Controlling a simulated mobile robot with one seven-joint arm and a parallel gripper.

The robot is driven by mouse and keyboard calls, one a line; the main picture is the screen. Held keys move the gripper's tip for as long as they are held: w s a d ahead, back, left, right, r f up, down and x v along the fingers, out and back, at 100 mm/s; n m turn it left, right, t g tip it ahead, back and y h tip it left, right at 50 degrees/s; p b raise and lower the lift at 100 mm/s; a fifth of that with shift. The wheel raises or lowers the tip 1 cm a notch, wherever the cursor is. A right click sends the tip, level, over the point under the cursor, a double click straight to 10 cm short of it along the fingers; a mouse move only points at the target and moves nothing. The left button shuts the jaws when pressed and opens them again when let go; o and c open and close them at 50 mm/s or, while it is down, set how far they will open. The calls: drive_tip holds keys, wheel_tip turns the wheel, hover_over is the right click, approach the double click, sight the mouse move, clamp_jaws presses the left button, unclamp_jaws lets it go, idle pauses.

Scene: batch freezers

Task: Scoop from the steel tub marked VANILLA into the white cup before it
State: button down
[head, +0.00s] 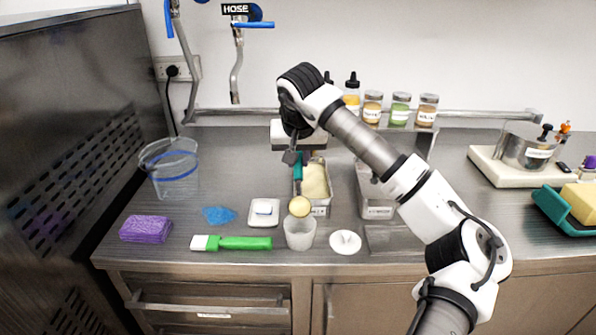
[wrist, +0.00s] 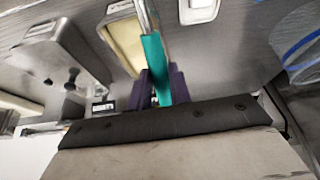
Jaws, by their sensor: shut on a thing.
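My gripper (head: 294,158) is shut on the teal handle of a scoop (head: 298,170), which points down. The handle also shows between the fingers in the wrist view (wrist: 154,68). The scoop's bowl holds a pale yellow ball (head: 299,206) and is over or just behind the mouth of the white cup (head: 300,236); the exact gap is hard to tell. The cup stands upright near the counter's front. The steel tub (head: 320,210) with pale yellow filling is right behind it, its label too small to read. The tub also shows in the wrist view (wrist: 108,32).
A second steel tub (head: 377,211) stands to the right, partly behind my arm. A white lid (head: 345,242) lies right of the cup. A green-handled brush (head: 232,243), a small white dish (head: 264,213) and a purple sponge (head: 146,229) lie left. A clear bucket (head: 172,175) stands back left.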

drive_tip(key=shift+s+r+t+b, duration=0.45)
drive_tip(key=shift+t+b, duration=0.25)
drive_tip(key=shift+b, duration=0.55)
drive_tip(key=s+r+t+b, duration=0.1)
drive_tip(key=t+b, duration=0.1)
drive_tip(key=b, duration=0.2)
drive_tip(key=s+r+t+b, duration=0.1)
drive_tip(key=s+t+b, duration=0.1)
drive_tip(key=b, duration=0.2)
drive_tip(key=shift+d+r, duration=0.1)
drive_tip(key=shift+r, duration=0.15)
drive_tip(key=s+t+b, duration=0.1)
drive_tip(key=b, duration=0.3)
drive_tip(key=s+r+t+b, duration=0.1)
drive_tip(key=s+t+b, duration=0.1)
drive_tip(key=b, duration=0.2)
drive_tip(key=shift+s+d+t+y, duration=0.1)
drive_tip(key=shift+s+t+y, duration=0.2)
drive_tip(key=shift+s+r+t+b, duration=0.25)
drive_tip(key=shift+s+t+b, duration=0.15)
drive_tip(key=shift+b, duration=0.55)
drive_tip(key=shift+r, duration=0.15)
